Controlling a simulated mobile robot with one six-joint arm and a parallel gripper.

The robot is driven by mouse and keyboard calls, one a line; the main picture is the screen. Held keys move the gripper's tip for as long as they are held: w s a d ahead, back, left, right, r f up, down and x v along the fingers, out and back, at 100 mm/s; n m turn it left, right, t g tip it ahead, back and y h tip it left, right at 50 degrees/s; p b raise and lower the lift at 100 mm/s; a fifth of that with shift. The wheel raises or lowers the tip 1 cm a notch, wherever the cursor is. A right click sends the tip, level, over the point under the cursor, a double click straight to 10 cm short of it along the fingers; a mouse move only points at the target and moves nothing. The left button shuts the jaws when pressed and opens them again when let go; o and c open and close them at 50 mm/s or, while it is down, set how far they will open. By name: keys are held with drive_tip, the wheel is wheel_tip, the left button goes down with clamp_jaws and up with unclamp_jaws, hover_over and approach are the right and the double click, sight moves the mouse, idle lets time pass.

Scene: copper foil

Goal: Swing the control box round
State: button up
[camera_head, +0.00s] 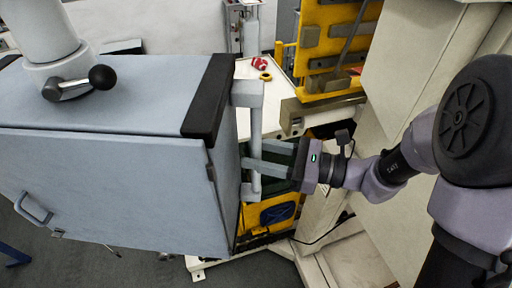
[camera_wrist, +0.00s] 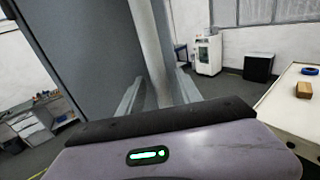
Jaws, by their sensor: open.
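The control box (camera_head: 110,160) is a large blue-grey cabinet filling the left of the head view, hung from a pale column. A vertical grey bar handle (camera_head: 256,122) stands off its right side on two brackets. My gripper (camera_head: 262,158) reaches in from the right at the handle's lower half. In the wrist view the handle (camera_wrist: 152,50) runs between the two open fingers (camera_wrist: 158,94), with the box face (camera_wrist: 85,50) to its left. The fingers are apart; I cannot tell whether either one touches the bar.
A black-knobbed lever (camera_head: 100,78) sits at the column foot on the box top. A pale table (camera_head: 245,70) and yellow machine parts (camera_head: 325,50) lie behind the handle. Cream machine panels (camera_head: 405,60) stand close to my arm. Grey floor (camera_head: 100,265) shows below the box.

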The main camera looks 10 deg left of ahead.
drive_tip(key=shift+a, duration=0.25)
drive_tip(key=shift+w, duration=0.1)
clamp_jaws()
idle(1.2)
